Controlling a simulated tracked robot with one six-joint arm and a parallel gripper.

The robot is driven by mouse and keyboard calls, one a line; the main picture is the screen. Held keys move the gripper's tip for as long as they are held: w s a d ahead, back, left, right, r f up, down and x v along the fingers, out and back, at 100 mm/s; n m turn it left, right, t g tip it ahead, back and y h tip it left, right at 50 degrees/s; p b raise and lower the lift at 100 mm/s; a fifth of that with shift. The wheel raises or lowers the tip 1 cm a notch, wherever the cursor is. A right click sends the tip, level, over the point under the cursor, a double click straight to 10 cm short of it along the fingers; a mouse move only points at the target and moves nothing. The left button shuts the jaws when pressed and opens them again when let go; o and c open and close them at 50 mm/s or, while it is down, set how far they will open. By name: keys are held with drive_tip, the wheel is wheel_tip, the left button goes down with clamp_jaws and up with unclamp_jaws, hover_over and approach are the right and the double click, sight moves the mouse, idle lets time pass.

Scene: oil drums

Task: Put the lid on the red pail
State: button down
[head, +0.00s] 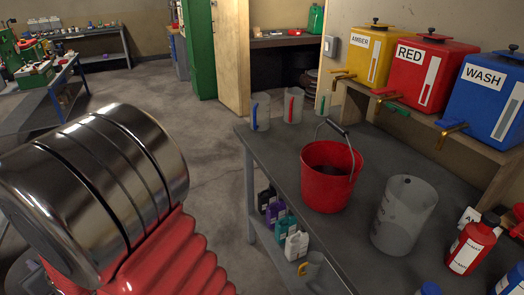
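The red pail (326,176) stands upright on the grey workbench, near its middle. Its top is uncovered and its inside looks dark. Its wire bail with a dark grip (337,127) stands up over the rim. I cannot make out a lid for it in this view. My gripper is not in view. A metal arm link and red bellows of mine fill the lower left, apart from the pail.
A clear measuring jug (404,214) stands right of the pail. Smaller jugs (293,106) stand at the back. Amber (367,56), red (419,78) and blue wash (488,100) tanks sit on a shelf with taps. A red bottle (471,245) is front right. Open floor (205,145) lies left.

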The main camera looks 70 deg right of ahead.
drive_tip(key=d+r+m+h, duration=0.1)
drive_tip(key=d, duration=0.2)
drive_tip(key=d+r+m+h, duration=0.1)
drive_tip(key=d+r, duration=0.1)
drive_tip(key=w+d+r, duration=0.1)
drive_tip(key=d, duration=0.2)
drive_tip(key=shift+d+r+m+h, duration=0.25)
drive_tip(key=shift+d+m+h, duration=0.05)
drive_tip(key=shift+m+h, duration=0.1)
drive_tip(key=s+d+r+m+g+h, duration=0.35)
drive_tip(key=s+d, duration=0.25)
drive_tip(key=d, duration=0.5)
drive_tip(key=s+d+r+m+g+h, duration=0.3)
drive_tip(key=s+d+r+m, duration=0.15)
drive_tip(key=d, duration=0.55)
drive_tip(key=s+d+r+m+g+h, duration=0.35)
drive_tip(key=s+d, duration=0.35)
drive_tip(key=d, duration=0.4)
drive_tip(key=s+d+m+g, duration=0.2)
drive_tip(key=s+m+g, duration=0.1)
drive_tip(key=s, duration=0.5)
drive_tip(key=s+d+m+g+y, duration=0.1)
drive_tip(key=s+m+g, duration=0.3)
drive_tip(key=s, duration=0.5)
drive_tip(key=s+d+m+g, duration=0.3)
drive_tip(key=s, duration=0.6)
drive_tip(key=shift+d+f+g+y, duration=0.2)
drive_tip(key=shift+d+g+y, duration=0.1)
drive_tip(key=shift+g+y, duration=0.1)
